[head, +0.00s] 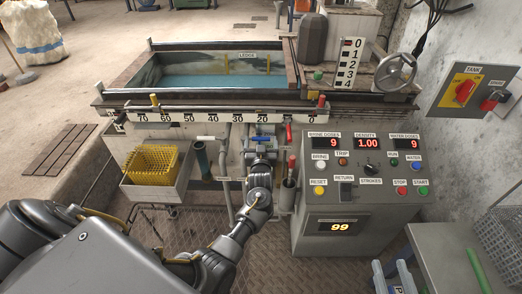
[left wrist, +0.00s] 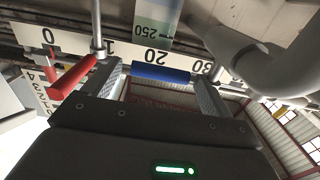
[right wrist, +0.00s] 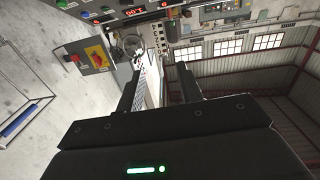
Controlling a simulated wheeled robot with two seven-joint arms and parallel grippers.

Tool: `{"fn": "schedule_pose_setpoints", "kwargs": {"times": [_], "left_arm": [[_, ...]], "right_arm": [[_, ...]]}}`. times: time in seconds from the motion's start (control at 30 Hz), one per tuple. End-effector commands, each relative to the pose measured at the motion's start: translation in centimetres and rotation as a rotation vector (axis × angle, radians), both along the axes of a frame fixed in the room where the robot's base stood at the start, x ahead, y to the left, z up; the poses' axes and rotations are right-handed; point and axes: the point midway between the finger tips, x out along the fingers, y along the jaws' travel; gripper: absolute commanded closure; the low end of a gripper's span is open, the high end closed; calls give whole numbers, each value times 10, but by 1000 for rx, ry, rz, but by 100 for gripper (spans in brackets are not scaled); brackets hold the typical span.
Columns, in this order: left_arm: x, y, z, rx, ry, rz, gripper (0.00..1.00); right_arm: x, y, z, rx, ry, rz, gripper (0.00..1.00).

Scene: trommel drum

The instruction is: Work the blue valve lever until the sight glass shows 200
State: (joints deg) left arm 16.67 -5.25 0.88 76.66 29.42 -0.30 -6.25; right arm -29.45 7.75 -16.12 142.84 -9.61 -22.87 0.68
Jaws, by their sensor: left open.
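The blue valve lever (left wrist: 160,73) lies crosswise between the two fingers of my left gripper (left wrist: 163,82) in the left wrist view. The fingers stand apart on either side of its handle. I cannot tell if either touches it. Behind it is a pale green strip with the mark 250 (left wrist: 153,30), seemingly the sight glass; its level cannot be read. In the head view my left gripper (head: 261,143) is below the number scale, and its wrist hides what is behind. My right gripper (right wrist: 160,78) is open and empty in the right wrist view.
A red lever (left wrist: 72,76) and a white lever (left wrist: 203,66) flank the blue one. A control panel (head: 350,222) stands to the right, reading 9, 1.00, 9 and 99. A water tank (head: 213,70) lies behind the scale (head: 225,118). A yellow basket (head: 152,165) sits left.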

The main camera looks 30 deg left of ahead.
Motion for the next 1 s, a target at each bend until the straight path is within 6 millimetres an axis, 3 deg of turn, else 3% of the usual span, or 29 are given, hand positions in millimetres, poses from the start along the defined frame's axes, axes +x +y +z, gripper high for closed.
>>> {"fn": "schedule_pose_setpoints", "kwargs": {"times": [0.2, 0.4, 1.0], "left_arm": [[-38, -20, 2, -1, 0, 1, 15], [-56, -31, 1, -1, 0, 1, 15], [-60, -33, 0, -1, 0, -1, 15]], "right_arm": [[1, -22, -32, -95, 209, -64, 64], [-2, -32, -49, -136, 307, -92, 64], [-3, -35, -53, -144, 328, -97, 64]]}}
